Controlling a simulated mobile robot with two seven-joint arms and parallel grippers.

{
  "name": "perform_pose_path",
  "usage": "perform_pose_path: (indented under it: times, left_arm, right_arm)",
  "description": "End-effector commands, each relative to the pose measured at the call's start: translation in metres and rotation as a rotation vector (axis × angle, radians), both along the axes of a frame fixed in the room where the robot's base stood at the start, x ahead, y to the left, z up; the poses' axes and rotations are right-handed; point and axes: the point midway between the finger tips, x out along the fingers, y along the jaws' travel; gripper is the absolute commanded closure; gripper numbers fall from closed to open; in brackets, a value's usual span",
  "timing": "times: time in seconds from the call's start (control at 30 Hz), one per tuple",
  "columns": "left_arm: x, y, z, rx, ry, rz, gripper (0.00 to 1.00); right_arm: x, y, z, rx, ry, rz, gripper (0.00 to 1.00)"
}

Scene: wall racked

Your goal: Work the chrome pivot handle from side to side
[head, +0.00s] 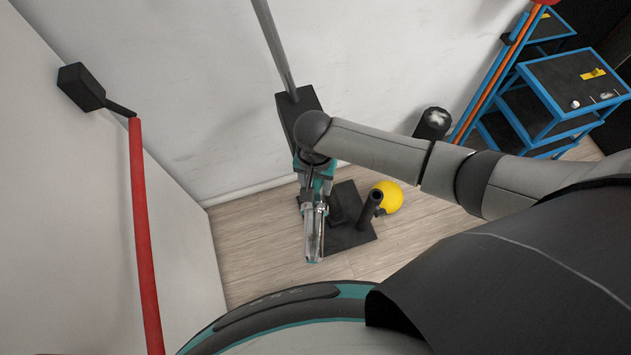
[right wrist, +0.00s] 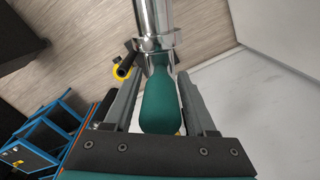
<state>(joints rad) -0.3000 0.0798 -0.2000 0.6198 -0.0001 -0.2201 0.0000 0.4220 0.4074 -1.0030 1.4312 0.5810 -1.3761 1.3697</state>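The chrome pivot handle shows in the right wrist view as a shiny tube (right wrist: 153,18) with a collar and a teal grip (right wrist: 160,103). The grip lies between the two fingers of my right gripper (right wrist: 160,75). The fingers flank it closely, and I cannot tell whether they press on it. In the head view my right gripper (head: 313,225) points down past a dark box on a pole, and the handle cannot be made out clearly there. My left gripper is not in view.
A black floor plate (head: 352,236) with a dark post and a yellow ball (head: 388,197) lie beside the right gripper. A red bar (head: 144,235) hangs from a black wall block at left. A blue cart (head: 570,85) stands at back right.

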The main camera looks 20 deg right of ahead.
Motion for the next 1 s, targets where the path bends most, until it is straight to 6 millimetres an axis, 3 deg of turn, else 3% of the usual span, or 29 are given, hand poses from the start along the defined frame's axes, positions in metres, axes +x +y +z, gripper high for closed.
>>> perform_pose_path:
  times: [0.07,0.47,1.0]
  left_arm:
    - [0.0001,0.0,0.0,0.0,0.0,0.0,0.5]
    - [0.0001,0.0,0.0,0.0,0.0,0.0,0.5]
    - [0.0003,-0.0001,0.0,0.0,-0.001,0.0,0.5]
  right_arm:
    - [0.0001,0.0002,0.0002,0.0,0.0,0.0,0.54]
    - [-0.0001,-0.0001,0.0002,-0.001,0.001,0.0,0.99]
    - [-0.0002,-0.0006,0.0002,-0.002,0.001,0.0,1.0]
